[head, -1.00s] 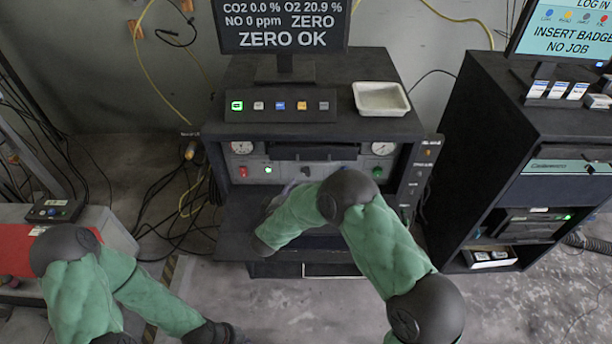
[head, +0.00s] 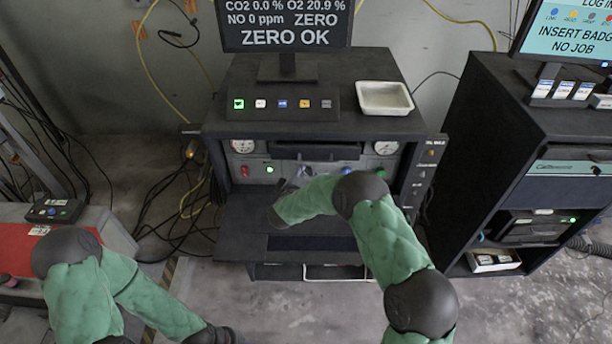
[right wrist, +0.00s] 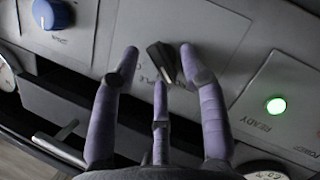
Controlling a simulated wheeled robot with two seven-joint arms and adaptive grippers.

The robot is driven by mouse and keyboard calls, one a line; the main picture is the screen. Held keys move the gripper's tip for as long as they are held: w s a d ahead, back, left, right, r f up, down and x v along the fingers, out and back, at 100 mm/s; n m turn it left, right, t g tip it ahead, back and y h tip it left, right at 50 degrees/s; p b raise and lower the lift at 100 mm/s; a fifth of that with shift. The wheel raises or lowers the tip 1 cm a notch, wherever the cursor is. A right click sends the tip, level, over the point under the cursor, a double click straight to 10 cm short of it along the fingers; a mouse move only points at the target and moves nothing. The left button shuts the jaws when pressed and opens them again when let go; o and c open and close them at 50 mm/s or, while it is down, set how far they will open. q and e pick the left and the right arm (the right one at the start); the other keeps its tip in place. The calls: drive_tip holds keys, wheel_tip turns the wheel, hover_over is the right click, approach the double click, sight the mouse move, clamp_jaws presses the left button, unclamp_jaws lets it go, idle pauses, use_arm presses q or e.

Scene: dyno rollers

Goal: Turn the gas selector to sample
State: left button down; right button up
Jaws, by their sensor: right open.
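The gas selector (right wrist: 160,64) is a dark pointed knob on the grey panel in the right wrist view. Lettering on the panel beside it is partly hidden; "PLE" can be read. My right gripper (right wrist: 160,62) is open, with purple-grey fingers on both sides of the selector and a third finger below it. I cannot tell whether any finger touches the knob. In the head view the right gripper (head: 291,184) is at the front panel of the black cabinet (head: 225,110), mostly hidden by my wrist.
A blue knob (right wrist: 50,14) and a lit green READY lamp (right wrist: 277,105) flank the selector. The monitor (head: 284,24) reads ZERO OK. A white tray (head: 385,98) and a button box (head: 284,104) sit on the cabinet. A black shelf surface (head: 240,215) lies below the panel.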

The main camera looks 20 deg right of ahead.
clamp_jaws()
